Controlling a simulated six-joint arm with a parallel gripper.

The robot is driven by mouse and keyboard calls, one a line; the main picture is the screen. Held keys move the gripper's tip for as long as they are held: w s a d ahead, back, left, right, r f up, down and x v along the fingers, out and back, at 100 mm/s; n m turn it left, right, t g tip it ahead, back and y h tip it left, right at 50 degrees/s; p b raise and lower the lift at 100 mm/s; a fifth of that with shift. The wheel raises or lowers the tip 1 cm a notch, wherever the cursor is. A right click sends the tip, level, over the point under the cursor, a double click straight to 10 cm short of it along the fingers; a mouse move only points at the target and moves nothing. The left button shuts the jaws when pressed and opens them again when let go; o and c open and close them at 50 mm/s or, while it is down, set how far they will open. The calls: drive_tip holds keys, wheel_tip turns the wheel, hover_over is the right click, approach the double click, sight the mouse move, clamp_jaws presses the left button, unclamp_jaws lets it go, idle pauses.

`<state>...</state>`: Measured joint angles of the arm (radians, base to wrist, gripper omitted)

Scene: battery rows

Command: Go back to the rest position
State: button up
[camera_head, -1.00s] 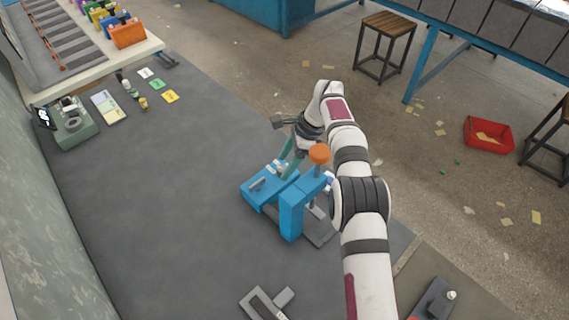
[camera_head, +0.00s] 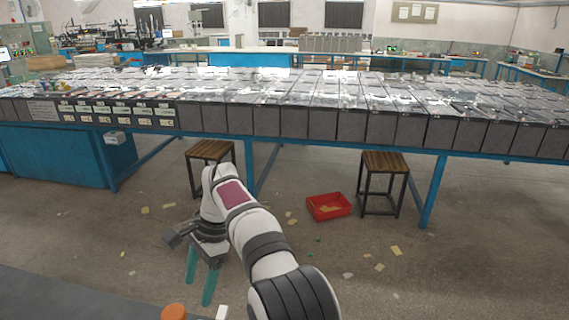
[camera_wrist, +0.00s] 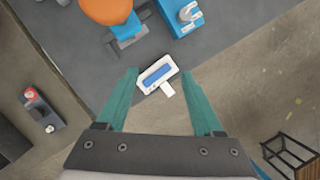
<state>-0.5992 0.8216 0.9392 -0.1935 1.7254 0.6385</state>
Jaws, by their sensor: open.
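My gripper (camera_head: 198,292) has two teal fingers pointing down. It is open, with a wide gap between the fingers in the wrist view (camera_wrist: 158,76). Below the fingers in the wrist view lies a small white piece with a blue top (camera_wrist: 158,74), by the grey bench's edge; the fingers do not appear to touch it. The blue press (camera_wrist: 128,28) with its orange knob (camera_wrist: 106,8) stands beyond the fingers.
A long table with rows of grey battery cases (camera_head: 325,122) spans the background. A dark block with a red button (camera_wrist: 32,94) lies at left in the wrist view.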

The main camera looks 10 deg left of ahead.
drive_tip(key=s+d+r+t, duration=0.1)
drive_tip(key=s+d+r, duration=0.25)
drive_tip(key=d, duration=0.55)
drive_tip(key=s+d+r, duration=0.2)
drive_tip(key=d+r, duration=0.2)
drive_tip(key=d, duration=0.4)
drive_tip(key=s+d+f, duration=0.3)
drive_tip(key=s+d, duration=0.4)
drive_tip(key=s, duration=0.3)
drive_tip(key=s+d+f+n+t+h, duration=0.1)
drive_tip(key=s+d+f, duration=0.2)
drive_tip(key=s+d, duration=0.4)
drive_tip(key=s, duration=0.2)
drive_tip(key=shift+s+d+f+n, duration=0.15)
drive_tip(key=shift+s+d+n, duration=0.1)
drive_tip(key=shift+s+n, duration=0.1)
